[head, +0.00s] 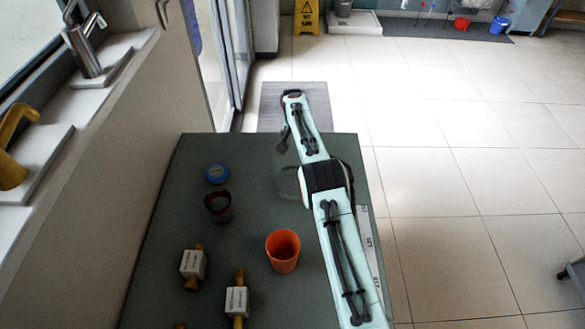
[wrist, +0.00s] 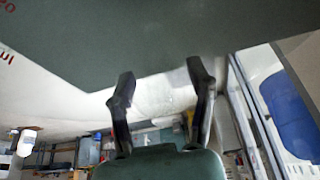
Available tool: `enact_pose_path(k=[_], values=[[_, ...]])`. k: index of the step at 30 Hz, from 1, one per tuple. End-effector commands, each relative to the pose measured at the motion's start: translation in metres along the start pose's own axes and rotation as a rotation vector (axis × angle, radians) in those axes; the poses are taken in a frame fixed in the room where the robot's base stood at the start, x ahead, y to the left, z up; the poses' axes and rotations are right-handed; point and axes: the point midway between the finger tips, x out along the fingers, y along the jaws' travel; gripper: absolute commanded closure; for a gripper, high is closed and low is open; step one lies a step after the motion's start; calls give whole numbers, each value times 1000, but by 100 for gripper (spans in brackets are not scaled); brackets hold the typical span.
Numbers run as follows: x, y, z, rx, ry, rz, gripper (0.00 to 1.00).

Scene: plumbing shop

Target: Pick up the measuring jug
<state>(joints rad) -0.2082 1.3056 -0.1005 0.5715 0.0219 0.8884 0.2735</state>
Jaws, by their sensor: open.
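A faint, see-through vessel that looks like the measuring jug (head: 283,178) stands on the dark green table, just left of my arm's black joint in the head view. My arm hides its right part, and its outline is hard to make out. My gripper (wrist: 161,73) is open in the wrist view, with its two dark fingers spread apart. I see nothing clearly held between them. The jug cannot be made out for sure in the wrist view. In the head view my gripper is mostly hidden by the arm.
On the table (head: 160,275) stand an orange cup (head: 283,253), a dark red cup (head: 218,208), a blue roll (head: 217,174) and white-labelled brass fittings (head: 237,301). A wall with a sink ledge runs along the left. Open tiled floor (head: 460,180) lies to the right.

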Motion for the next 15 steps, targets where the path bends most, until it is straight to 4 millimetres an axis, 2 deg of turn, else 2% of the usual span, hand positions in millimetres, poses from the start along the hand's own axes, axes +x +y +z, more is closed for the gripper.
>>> enact_pose_path(k=[6, 7, 12, 15], values=[[1, 0, 0, 0, 0, 0, 46], [1, 0, 0, 0, 0, 0, 49], [0, 0, 0, 0, 0, 0, 100], [1, 0, 0, 0, 0, 0, 100]])
